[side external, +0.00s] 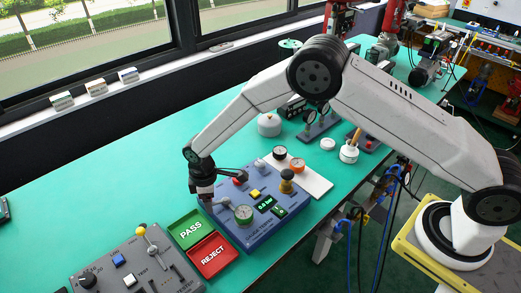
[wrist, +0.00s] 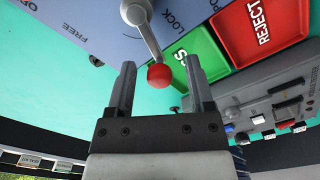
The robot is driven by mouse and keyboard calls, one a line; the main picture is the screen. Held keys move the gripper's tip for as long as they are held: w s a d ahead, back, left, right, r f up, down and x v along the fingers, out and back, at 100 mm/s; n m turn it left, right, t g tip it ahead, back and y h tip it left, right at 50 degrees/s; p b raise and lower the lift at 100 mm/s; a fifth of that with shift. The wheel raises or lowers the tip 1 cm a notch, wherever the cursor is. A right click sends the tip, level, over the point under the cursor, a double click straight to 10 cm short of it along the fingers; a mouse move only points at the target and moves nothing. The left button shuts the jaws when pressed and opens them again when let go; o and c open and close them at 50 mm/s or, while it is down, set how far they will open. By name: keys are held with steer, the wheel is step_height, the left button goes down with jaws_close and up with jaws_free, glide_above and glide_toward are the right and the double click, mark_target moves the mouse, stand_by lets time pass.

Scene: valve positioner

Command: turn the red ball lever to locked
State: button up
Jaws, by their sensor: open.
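The red ball lever shows in the wrist view: its grey arm runs from a hub at the top edge to a red ball (wrist: 161,76). Printed words that read FREE and LOCK lie on either side of the arm. My gripper (wrist: 159,66) is open, and the ball appears between its two fingers with a gap on each side. I cannot tell how deep the ball sits. In the side view my gripper (side external: 206,203) is low at the left edge of the blue-grey control panel (side external: 268,222); the red ball cannot be made out there.
A green PASS tray (side external: 190,229) and a red REJECT tray (side external: 212,255) lie in front of the panel. A grey panel (side external: 138,262) with a yellow ball lever (side external: 140,232) stands beyond them.

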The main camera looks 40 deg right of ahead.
steer(key=shift+r, duration=3.9)
steer(key=shift+d+r, duration=0.15)
steer(key=shift+d, duration=0.1)
steer(key=s+d+r+m+t, duration=0.1)
steer(key=s+d+r+m, duration=0.3)
steer(key=s+d, duration=0.6)
steer(key=s+d+r+m+t, duration=0.1)
steer(key=s+d+r+m, duration=0.3)
steer(key=s+d+m, duration=0.3)
steer(key=s+d, duration=0.3)
steer(key=s, duration=0.1)
steer(key=shift+s+d+r+t, duration=0.15)
steer(key=shift+r+t, duration=0.15)
steer(key=shift+r, duration=0.05)
